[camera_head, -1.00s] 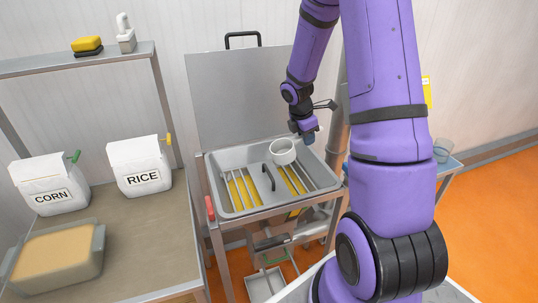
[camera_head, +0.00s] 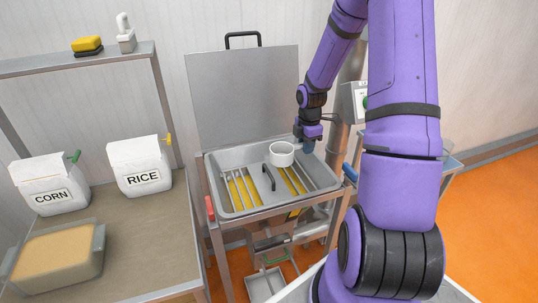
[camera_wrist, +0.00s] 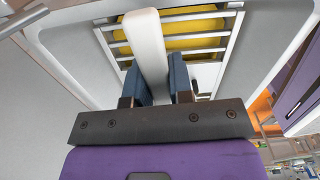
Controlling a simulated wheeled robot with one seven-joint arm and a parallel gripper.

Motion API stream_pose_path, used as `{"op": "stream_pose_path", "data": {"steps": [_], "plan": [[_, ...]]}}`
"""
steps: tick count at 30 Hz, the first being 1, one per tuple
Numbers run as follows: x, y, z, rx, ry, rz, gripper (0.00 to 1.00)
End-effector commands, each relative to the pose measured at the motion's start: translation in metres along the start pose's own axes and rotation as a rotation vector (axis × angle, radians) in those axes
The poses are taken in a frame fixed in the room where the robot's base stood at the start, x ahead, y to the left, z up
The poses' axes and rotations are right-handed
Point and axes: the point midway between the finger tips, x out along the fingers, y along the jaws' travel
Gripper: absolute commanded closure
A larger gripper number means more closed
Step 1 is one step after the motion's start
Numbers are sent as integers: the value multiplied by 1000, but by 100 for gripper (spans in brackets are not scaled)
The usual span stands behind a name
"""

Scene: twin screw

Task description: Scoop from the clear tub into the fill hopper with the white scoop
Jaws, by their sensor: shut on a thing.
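My gripper (camera_head: 307,144) is over the right side of the fill hopper, shut on the handle of the white scoop (camera_head: 281,155). In the wrist view the handle (camera_wrist: 149,45) runs between the blue fingers of my gripper (camera_wrist: 160,82). The scoop's cup looks upright above the grate; its contents cannot be made out. The fill hopper (camera_head: 219,193) is a steel basin with slatted grates, yellow beneath them and a black handle in the middle. The clear tub (camera_head: 98,250) stands at the front left, holding tan material.
A raised steel lid (camera_head: 245,100) stands behind the hopper. White bags marked CORN (camera_head: 50,180) and RICE (camera_head: 140,165) stand on the left table (camera_head: 150,240). A red handle (camera_head: 210,208) is at the hopper's left front. A vertical pipe rises at its right.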

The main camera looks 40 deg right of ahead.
Motion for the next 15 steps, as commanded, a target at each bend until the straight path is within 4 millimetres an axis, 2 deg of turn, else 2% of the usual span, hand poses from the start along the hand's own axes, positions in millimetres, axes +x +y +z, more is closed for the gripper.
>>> {"op": "stream_pose_path", "data": {"steps": [10, 15], "plan": [[-1, 0, 0, 0, 0, 0, 100], [-11, 0, 0, 2, -1, 2, 100]]}}
